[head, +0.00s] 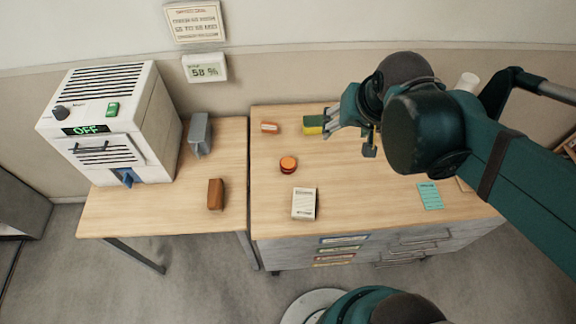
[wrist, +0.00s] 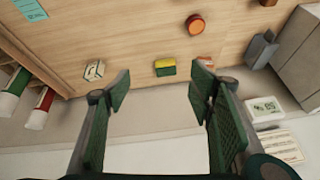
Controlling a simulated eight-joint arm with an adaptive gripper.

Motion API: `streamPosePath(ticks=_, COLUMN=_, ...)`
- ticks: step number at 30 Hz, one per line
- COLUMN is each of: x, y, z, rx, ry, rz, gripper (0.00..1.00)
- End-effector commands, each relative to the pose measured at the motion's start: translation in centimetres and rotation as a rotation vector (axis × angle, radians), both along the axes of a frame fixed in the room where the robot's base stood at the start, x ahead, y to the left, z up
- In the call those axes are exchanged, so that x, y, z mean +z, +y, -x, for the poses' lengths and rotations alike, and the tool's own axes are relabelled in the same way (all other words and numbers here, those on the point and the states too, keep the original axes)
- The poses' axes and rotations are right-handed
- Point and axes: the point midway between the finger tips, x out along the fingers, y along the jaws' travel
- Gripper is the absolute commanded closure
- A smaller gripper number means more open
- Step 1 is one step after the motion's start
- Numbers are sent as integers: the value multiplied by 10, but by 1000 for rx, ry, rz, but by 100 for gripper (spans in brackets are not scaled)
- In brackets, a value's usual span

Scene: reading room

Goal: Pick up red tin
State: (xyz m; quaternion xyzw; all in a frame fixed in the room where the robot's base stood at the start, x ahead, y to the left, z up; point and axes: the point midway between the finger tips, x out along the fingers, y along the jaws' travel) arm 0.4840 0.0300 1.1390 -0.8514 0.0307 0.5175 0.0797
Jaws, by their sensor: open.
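The red tin (head: 288,164) is a small, round, low red tin with an orange top, upright on the right-hand wooden desk. It also shows near the top edge of the wrist view (wrist: 195,24). My gripper (head: 350,131) is above the desk, to the right of the tin and a little farther back. In the wrist view my gripper (wrist: 161,84) is open, its green fingers wide apart with nothing between them. The tin lies well beyond the fingertips and apart from them.
A yellow-green block (head: 314,124) and a small orange-and-white item (head: 270,128) lie behind the tin. A white box (head: 304,203) stands in front, and a teal note (head: 430,196) lies right. A brown block (head: 216,194), grey object (head: 199,134) and white machine (head: 108,125) occupy the left table.

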Motion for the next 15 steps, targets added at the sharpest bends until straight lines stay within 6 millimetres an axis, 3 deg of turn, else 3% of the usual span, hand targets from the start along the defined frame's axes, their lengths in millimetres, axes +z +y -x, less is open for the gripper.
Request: streamPosePath(ticks=15, x=-41, y=34, z=-43, rx=-130, ry=137, rz=-73, gripper=47)
